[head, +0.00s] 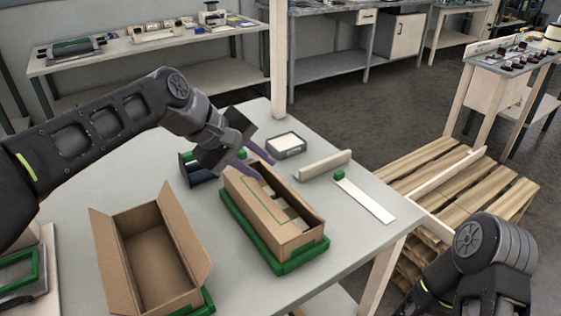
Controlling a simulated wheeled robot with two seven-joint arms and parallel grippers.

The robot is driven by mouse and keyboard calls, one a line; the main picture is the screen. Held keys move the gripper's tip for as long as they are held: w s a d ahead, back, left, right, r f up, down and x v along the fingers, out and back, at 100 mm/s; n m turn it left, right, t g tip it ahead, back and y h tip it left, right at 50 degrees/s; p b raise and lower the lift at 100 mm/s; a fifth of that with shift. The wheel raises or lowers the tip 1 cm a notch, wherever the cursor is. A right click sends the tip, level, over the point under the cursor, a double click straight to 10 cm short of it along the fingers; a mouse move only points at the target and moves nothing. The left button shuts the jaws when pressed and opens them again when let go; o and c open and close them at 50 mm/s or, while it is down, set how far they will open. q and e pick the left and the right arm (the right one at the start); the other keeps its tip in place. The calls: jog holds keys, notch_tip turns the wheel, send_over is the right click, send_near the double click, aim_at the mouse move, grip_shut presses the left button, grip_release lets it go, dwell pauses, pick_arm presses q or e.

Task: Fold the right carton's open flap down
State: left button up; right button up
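The right carton (298,241) is a long brown box in a green tray (290,266) near the middle of the table. A brown panel with a thin green outline (252,200) slopes along its left side. The long opening to the right of that panel is partly uncovered, with pale pieces showing in it. My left gripper (256,162) is over the carton's far end, its two purple-grey fingers apart with nothing seen between them. Whether a finger touches the carton is unclear. My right arm is at the lower right; its gripper is out of view.
Another open, empty carton (151,262) stands at the front left with its side flaps spread. A dark bin (198,172), a small tray with a white top (287,144), a beige bar (324,165) and a white strip (367,202) surround the right carton. A wooden pallet (450,190) lies beyond the table's right edge.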

aim_at(279, 179)
pick_arm(q)
jog(key=shift+s+r, duration=0.15)
jog(key=shift+s, duration=0.15)
jog(key=shift+x, duration=4)
jog(key=shift+c, duration=0.4)
grip_shut()
